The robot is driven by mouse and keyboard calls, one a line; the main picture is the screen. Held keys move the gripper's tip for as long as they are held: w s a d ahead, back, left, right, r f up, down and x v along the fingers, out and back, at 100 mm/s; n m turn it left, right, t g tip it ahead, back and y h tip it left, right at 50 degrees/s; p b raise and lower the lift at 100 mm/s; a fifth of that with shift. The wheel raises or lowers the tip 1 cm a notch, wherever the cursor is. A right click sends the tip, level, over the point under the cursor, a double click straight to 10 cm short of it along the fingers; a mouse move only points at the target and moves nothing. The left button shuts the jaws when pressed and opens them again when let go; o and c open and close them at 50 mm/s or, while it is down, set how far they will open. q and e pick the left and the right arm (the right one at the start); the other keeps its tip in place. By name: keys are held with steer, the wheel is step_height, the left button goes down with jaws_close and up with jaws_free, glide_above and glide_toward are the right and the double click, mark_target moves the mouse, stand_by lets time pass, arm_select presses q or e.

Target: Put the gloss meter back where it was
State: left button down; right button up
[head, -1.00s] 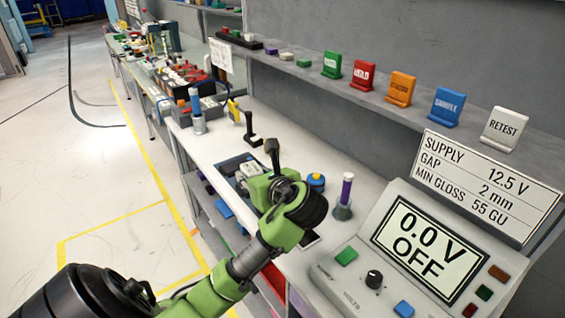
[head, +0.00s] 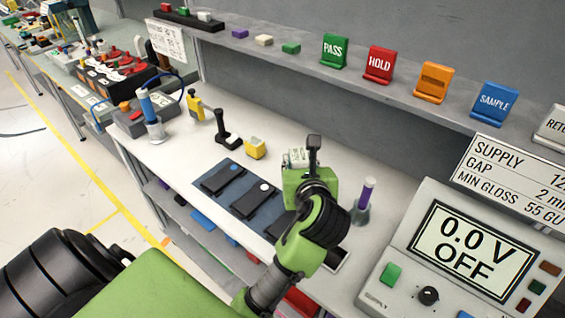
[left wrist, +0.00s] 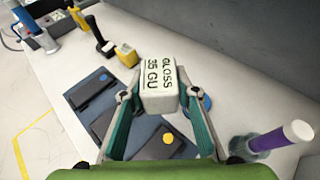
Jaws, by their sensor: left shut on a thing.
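The gloss meter (left wrist: 159,84) is a white box marked "GLOSS 35 GU" in the left wrist view. My left gripper (left wrist: 158,98) is shut on it, with one finger on each side. In the head view, the gloss meter (head: 296,157) is partly hidden by my left gripper (head: 303,168), near the right end of the blue mat (head: 200,189) on the white bench. It appears held above the bench; the exact height is unclear. A blue round object (left wrist: 206,102) shows partly behind the right finger. My right gripper is not in view.
Dark modules (head: 224,180) lie on the mat. A yellow block (head: 255,148) and a black stand (head: 228,137) are behind it. Bare bench (head: 180,160) lies left of the mat.

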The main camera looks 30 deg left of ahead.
mark_target(292, 152)
arm_select(q)
steer(key=w+a+f, duration=0.7)
steer(key=a+f, duration=0.1)
steer(key=shift+w+a, duration=0.2)
steer(key=shift+w, duration=0.2)
steer(key=shift+w+a+f, duration=0.25)
steer(key=shift+a+f, duration=0.05)
steer(key=shift+f, duration=0.25)
step_height(292, 152, down, 3)
steer(key=shift+w+f, duration=0.1)
steer(key=shift+f, duration=0.05)
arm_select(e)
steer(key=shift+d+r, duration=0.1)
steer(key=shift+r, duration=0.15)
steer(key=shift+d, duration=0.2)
arm_select(q)
steer(key=c, duration=1.6)
jaws_free()
steer(key=shift+f, duration=0.15)
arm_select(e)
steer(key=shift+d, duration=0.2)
